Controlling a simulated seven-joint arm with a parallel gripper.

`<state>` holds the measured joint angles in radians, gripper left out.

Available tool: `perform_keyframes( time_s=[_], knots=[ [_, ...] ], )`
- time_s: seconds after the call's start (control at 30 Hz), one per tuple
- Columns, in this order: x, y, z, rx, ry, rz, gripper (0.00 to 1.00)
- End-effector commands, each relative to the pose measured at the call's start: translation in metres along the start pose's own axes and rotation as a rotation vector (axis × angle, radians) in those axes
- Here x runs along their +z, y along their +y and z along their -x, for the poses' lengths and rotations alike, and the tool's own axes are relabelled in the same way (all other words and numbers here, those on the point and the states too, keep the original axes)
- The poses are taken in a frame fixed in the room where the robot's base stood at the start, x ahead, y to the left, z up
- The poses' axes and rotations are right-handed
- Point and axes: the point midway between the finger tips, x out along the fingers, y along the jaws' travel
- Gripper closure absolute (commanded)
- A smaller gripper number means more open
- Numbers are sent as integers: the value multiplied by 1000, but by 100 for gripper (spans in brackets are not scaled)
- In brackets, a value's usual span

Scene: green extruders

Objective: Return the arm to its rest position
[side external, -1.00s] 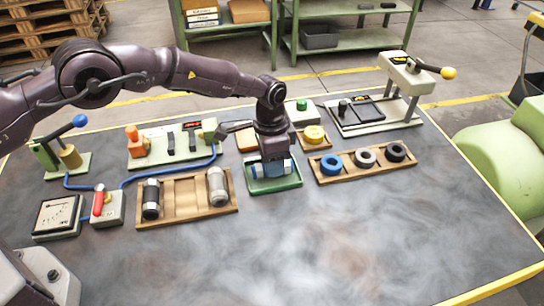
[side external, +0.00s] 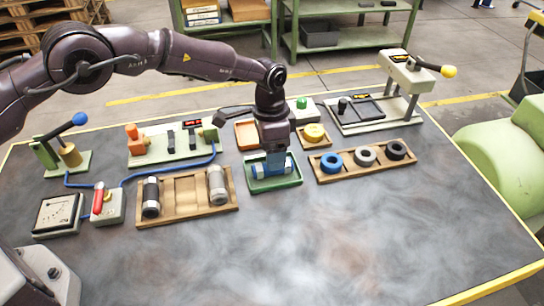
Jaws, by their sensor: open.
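My gripper (side external: 275,160) points down just above the green tray (side external: 278,184) near the middle of the table. Its blue-grey fingers show below the dark wrist and are apart. A blue and white cylinder (side external: 259,170) lies in the green tray beneath the fingers. The fingers hide the middle of the cylinder, so I cannot tell whether they still reach around it.
A wooden tray (side external: 188,216) with a black and a grey cylinder stands to the left. A wooden rack (side external: 346,175) with blue, grey and black rings is to the right. A lever press (side external: 410,75) stands behind it. The front table (side external: 350,250) is clear.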

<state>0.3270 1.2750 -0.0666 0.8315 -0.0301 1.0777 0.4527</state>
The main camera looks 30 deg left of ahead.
Motion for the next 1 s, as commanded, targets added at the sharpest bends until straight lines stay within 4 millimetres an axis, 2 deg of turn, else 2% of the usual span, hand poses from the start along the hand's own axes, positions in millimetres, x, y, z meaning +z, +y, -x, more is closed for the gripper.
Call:
perform_keyframes(
  time_s=[0.1,0.3,0.5,0.8,0.9,1.0],
  knots=[
    [0,0,29,-2,3,0,34],
    [0,0,71,-2,3,0,34],
    [0,0,96,-1,2,0,34],
    [-2,-1,102,-6,12,35,34],
    [11,4,80,9,-29,86,34],
    [27,10,84,7,-48,137,34]
  ],
)
